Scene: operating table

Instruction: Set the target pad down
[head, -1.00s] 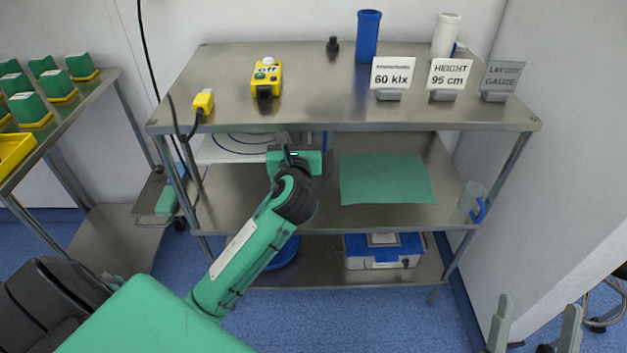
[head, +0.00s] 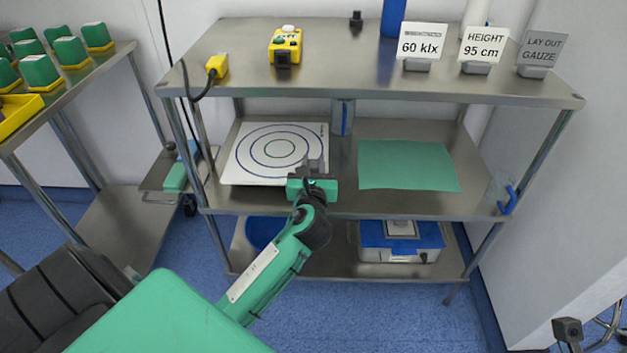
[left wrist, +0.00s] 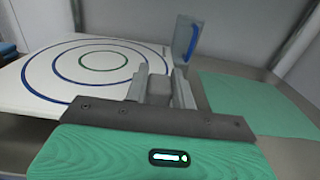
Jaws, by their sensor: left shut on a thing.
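The target pad (head: 262,150) is a white board with dark concentric rings around a green one. It is over the left part of the middle shelf (head: 345,198), level or nearly so; I cannot tell whether its whole underside touches the shelf. My left gripper (head: 314,167) is shut on the pad's right edge near the front corner. In the left wrist view the pad (left wrist: 45,68) spreads to the left of the jaws (left wrist: 165,88). A grey fingertip, seemingly of my right gripper (head: 567,330), shows at the bottom right; its opening is not visible.
A green mat (head: 408,165) lies right of the pad. A clear blue-handled jug (head: 342,115) stands behind the pad's right corner; another (head: 501,195) is at the shelf's right end. The upper shelf (head: 350,75) overhangs, with signs and a yellow device (head: 285,46).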

